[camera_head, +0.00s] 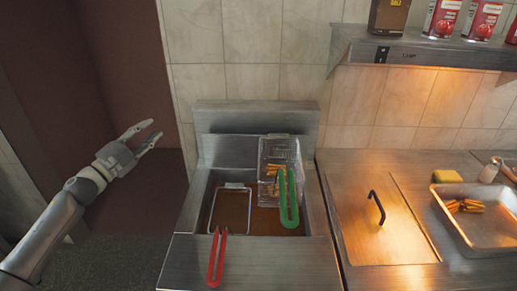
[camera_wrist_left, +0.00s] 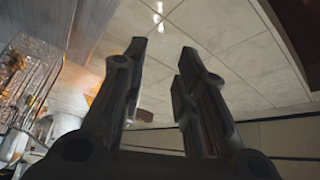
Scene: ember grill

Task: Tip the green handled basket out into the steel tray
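The green handled basket (camera_head: 279,155) is a wire basket at the back right of the fryer, and it looks raised above the oil. Fries (camera_head: 273,171) lie in it, and its green handle (camera_head: 289,199) points toward me. The steel tray (camera_head: 482,238) stands at the far right and holds a few fries (camera_head: 464,206). My left gripper (camera_head: 153,136) is open and empty, left of the fryer and well apart from the basket. Its open fingers also show in the left wrist view (camera_wrist_left: 160,65). My right gripper is in neither view.
A second basket (camera_head: 232,187) with a red handle (camera_head: 216,258) sits in the left of the fryer (camera_head: 255,252). A steel lid with a black handle (camera_head: 376,206) lies between fryer and tray. A yellow sponge (camera_head: 447,176) and a shaker (camera_head: 490,170) stand behind the tray. A shelf (camera_head: 430,48) with cans overhangs.

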